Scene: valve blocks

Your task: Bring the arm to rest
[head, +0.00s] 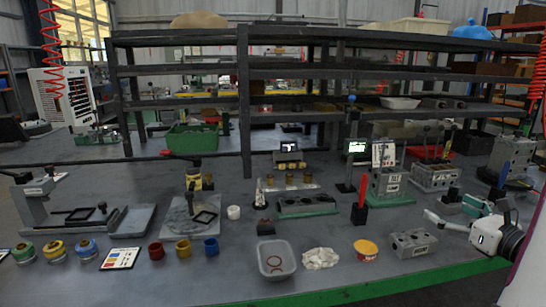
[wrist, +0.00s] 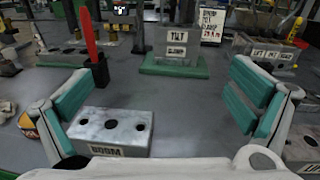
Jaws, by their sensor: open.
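My gripper (head: 462,207) is at the right of the head view, above the bench's right end, with my white arm behind it. In the wrist view my gripper (wrist: 160,88) has its two teal-padded fingers spread wide, with nothing held between them. A grey valve block (wrist: 110,130) labelled BOOM, with holes in its top, sits on the bench beyond the palm, close to the left finger. The same block (head: 413,243) is left of my gripper in the head view. The palm hides part of the bench.
The TILT block (wrist: 178,45) on its green base stands ahead, with a red-handled tool (wrist: 90,38) to its left. Bare bench lies between the fingers.

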